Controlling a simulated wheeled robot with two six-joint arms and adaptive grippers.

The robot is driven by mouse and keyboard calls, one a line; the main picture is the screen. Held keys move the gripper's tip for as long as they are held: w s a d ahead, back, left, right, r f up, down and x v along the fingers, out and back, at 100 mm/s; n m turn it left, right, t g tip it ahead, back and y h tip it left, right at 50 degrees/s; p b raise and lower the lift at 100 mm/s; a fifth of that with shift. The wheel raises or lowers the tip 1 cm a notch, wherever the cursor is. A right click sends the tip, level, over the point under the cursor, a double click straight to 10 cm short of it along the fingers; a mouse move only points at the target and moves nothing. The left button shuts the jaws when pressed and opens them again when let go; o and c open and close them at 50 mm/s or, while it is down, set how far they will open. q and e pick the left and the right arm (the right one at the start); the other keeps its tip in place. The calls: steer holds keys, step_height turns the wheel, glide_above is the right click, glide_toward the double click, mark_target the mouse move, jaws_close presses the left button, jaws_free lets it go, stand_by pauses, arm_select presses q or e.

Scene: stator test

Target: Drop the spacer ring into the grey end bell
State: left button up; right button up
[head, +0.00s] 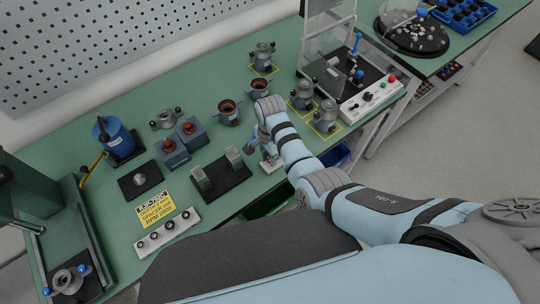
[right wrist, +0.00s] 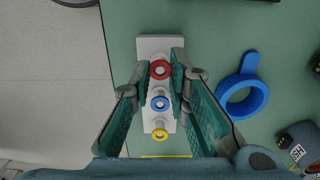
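My right gripper (right wrist: 164,60) is open above a white block (right wrist: 151,44) that carries a red ring (right wrist: 160,69), a blue ring (right wrist: 160,103) and a yellow ring (right wrist: 160,134). The red ring shows between the fingertips, apparently not gripped. A larger blue ring with a tab (right wrist: 243,96) lies on the table to their right. I cannot tell which ring is the spacer ring. In the head view the right gripper (head: 268,150) hides most of the white block. A grey end bell (head: 164,119) with dark knobs lies near the back of the table. My left gripper is not in view.
Two blue-grey blocks (head: 172,154) and a dark plate with two metal uprights (head: 224,182) stand left of my right gripper. Several grey housings (head: 326,120) stand on yellow-marked squares to the right. A blue canister (head: 112,132) and a press frame (head: 22,205) are at left.

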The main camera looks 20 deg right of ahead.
steer(key=shift+r, duration=0.15)
stand_by(0.3)
steer(key=shift+r, duration=1.4)
